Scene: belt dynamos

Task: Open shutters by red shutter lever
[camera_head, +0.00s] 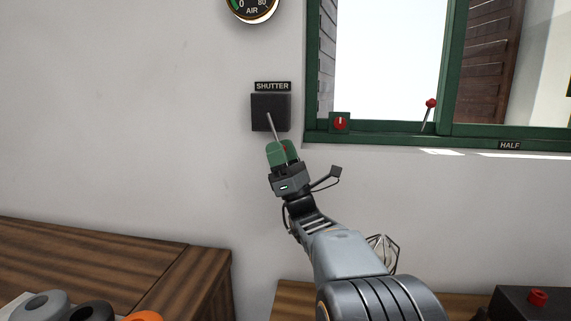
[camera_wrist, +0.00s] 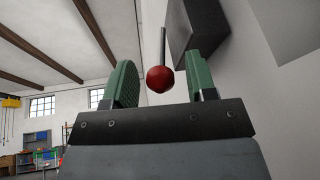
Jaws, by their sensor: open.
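The red shutter lever has a grey rod (camera_head: 272,127) coming down from a dark box (camera_head: 270,108) under a SHUTTER label. My gripper (camera_head: 282,152) is at the lower end of the rod and hides most of its knob in the head view. In the wrist view the red ball knob (camera_wrist: 160,79) shows between the two spread green fingers, with clear gaps on both sides. How deep it sits between them is hard to tell.
The green window frame (camera_head: 380,138) carries a second red-knobbed lever (camera_head: 431,103), a red dial (camera_head: 340,123) and a HALF label (camera_head: 509,145). An AIR gauge (camera_head: 252,8) hangs above. Wooden worktops (camera_head: 120,262) lie below; the wall left of the box is clear.

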